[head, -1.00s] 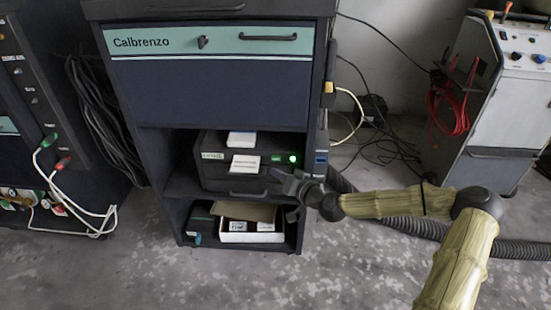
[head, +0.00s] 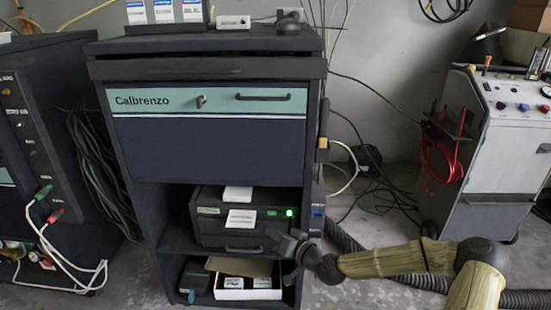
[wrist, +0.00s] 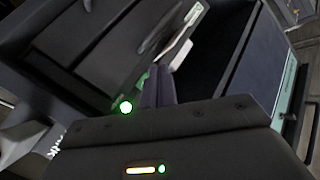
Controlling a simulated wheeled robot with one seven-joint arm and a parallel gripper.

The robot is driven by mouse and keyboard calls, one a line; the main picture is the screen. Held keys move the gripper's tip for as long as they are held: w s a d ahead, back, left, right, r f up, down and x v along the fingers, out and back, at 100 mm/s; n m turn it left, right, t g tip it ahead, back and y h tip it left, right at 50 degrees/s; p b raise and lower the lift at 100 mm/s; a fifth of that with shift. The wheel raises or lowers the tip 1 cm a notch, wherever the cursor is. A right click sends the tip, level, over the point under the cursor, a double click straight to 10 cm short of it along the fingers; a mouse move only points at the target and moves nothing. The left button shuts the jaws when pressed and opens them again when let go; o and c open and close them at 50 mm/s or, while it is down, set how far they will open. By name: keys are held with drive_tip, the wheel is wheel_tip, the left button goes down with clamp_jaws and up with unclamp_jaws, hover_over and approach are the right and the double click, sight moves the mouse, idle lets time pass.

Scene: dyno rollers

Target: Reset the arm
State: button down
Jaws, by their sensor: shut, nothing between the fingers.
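An open white carton (head: 248,288) sits on the bottom shelf. A grey cart with red cables (head: 500,140) stands at right. A ribbed hose (head: 525,300) and black cables lie on the floor. Another dark unit stands at left.

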drive_tip(key=s+f+n+g+h, duration=0.35)
drive_tip(key=s+f+g, duration=0.3)
drive_tip(key=s, duration=0.35)
drive_tip(key=s+d+r+m+g+h+p, duration=0.25)
drive_tip(key=s+d+r+m+h, duration=0.4)
drive_tip(key=s+d+r, duration=0.8)
wheel_tip(320, 180, up, 36)
drive_tip(key=d+n+h+p, duration=0.1)
drive_tip(key=d+p, duration=0.1)
drive_tip(key=p, duration=3.6)
drive_tip(key=shift+s+r+n, duration=0.15)
drive_tip(key=shift+s+n, duration=0.15)
drive_tip(key=shift+s, duration=0.1)
